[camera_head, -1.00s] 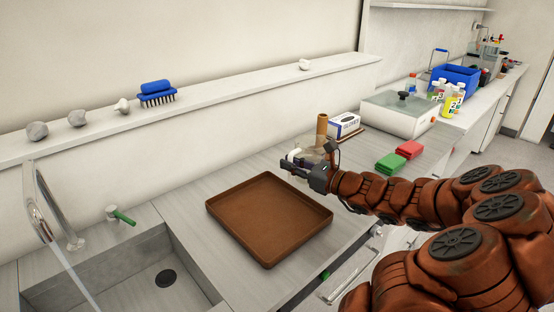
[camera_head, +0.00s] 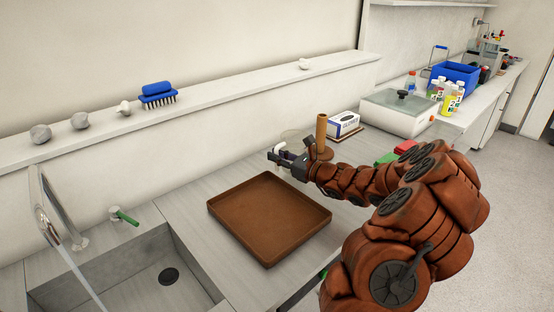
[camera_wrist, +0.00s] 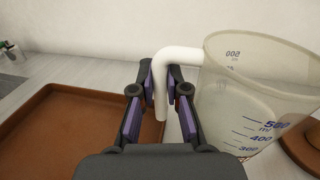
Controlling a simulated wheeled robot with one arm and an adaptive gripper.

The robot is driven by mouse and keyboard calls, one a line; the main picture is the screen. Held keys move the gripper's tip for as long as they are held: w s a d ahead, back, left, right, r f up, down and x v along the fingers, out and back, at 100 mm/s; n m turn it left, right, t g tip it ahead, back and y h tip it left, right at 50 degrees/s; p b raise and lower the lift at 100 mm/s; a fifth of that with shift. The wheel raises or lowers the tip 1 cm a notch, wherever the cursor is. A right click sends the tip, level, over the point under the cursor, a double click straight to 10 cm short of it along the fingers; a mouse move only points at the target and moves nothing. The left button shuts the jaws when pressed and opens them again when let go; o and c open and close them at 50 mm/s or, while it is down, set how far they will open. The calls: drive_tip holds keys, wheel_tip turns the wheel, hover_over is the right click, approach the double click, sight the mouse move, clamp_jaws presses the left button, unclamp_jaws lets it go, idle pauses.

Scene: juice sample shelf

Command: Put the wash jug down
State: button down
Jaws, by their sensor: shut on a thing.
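The wash jug (camera_wrist: 255,95) is a translucent measuring jug with blue volume marks and a white handle (camera_wrist: 178,58). In the wrist view it stands upright at the right, and my gripper (camera_wrist: 161,95) is shut on its handle. In the head view my gripper (camera_head: 278,157) is over the counter behind the brown tray, and the jug (camera_head: 292,137) is mostly hidden behind it. I cannot tell whether the jug's base touches the counter.
The empty brown tray (camera_head: 222,209) lies on the counter in front, beside the sink (camera_head: 130,285) with running tap. A brown upright post on a round base (camera_head: 321,135), a tissue box (camera_head: 344,124) and red and green cloths (camera_head: 405,147) are to the right.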

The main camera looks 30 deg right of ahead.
drive_tip(key=shift+f, duration=0.8)
drive_tip(key=shift+f, duration=0.1)
drive_tip(key=c, duration=1.2)
unclamp_jaws()
